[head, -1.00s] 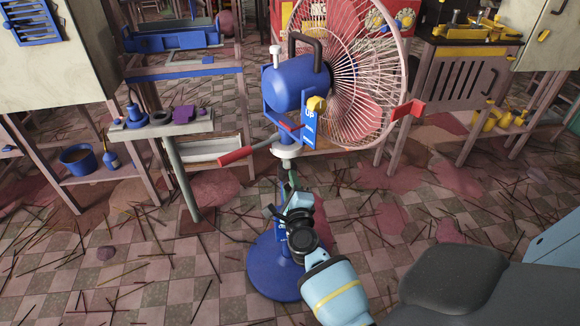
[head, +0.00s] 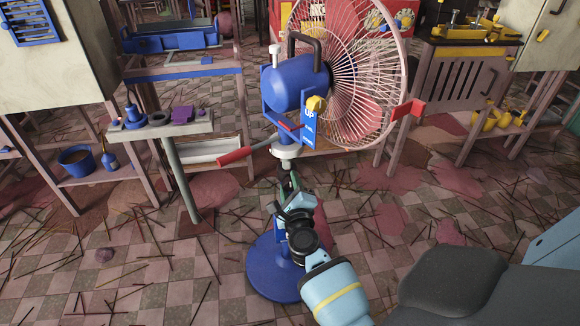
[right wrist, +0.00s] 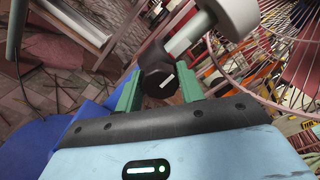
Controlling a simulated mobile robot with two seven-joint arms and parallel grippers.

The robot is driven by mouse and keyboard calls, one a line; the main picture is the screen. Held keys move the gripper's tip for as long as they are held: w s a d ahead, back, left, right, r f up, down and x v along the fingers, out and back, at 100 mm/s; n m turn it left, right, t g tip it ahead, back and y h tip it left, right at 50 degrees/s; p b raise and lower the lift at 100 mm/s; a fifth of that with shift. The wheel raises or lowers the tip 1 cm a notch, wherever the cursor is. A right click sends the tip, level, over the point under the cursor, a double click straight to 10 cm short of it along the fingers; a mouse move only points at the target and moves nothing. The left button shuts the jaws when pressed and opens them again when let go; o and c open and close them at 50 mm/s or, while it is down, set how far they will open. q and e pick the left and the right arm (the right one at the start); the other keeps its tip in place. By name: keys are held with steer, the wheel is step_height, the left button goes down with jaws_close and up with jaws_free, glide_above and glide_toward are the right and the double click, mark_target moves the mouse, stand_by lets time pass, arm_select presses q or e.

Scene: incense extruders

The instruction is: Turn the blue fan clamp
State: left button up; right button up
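The fan (head: 295,80) has a blue motor housing and a wire cage, and stands on a pole with a round blue base (head: 270,268). A red-ended handle (head: 235,156) sticks out left below the housing. My right gripper (head: 288,193) is at the pole, above the base. In the right wrist view its green fingers (right wrist: 160,90) stand apart, one on each side of a black faceted knob (right wrist: 158,78) on a pale shaft. I cannot tell whether they touch it. The blue clamp is mostly hidden behind my gripper in the head view. My left gripper is out of view.
A small side table (head: 165,127) with small blue and purple items stands left of the fan. A bench with a black top (head: 468,38) stands at the right. Thin sticks and reddish stains cover the tiled floor. The fan cage overhangs the area right of my gripper.

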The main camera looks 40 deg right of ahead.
steer(key=o, duration=0.3)
steer(key=shift+o, duration=0.2)
steer(key=p+v, duration=0.1)
steer(key=v, duration=0.7)
steer(key=shift+w+d, duration=0.1)
stand_by(0.4)
